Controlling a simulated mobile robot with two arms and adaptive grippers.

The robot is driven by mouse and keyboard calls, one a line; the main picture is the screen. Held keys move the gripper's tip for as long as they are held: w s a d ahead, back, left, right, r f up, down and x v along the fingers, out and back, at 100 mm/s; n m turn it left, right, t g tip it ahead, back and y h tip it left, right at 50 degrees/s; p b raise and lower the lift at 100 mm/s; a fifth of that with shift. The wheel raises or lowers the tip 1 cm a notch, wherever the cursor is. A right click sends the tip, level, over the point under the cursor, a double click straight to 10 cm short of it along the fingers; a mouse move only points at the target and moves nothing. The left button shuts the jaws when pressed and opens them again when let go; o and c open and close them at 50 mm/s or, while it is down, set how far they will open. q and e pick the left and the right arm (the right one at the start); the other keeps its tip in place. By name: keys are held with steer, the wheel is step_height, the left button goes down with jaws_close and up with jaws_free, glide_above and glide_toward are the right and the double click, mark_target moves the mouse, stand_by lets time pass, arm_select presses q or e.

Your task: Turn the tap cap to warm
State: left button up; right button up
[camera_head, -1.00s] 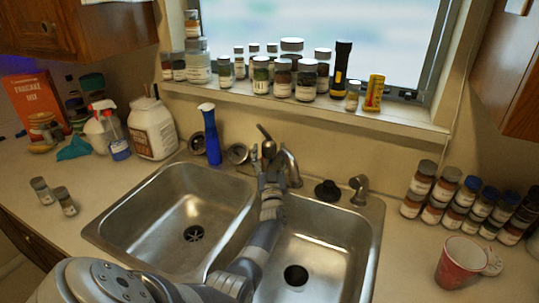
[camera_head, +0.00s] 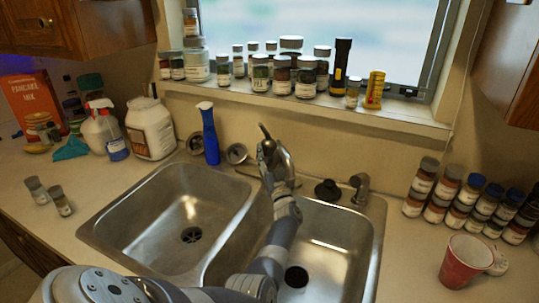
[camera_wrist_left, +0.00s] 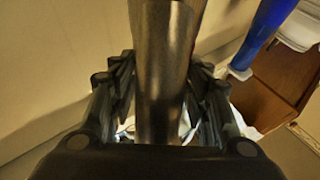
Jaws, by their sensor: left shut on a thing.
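The metal tap stands behind the divider of the double sink, its spout (camera_head: 287,163) curving to the right. The tap cap (camera_head: 266,136), with its short lever, tilts up and slightly left. My left gripper (camera_head: 270,168) is at the tap just below the cap, partly hidden by its own wrist. In the left wrist view, a smooth metal cylinder (camera_wrist_left: 160,60), which looks like part of the tap cap, stands between the fingers of my left gripper (camera_wrist_left: 160,85), which is shut on it. My right gripper is not in view.
A black stopper (camera_head: 327,190) and a small metal dispenser (camera_head: 360,188) are to the right. Jars (camera_head: 283,75) line the sill. A red cup (camera_head: 465,262) stands at front right.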

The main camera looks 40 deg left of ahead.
mark_target(275, 166)
arm_select(q)
steer(key=o, duration=1.1)
steer(key=shift+c, duration=0.2)
steer(key=v, duration=0.7)
steer(key=shift+s+d, duration=0.1)
steer(key=shift+d, duration=0.1)
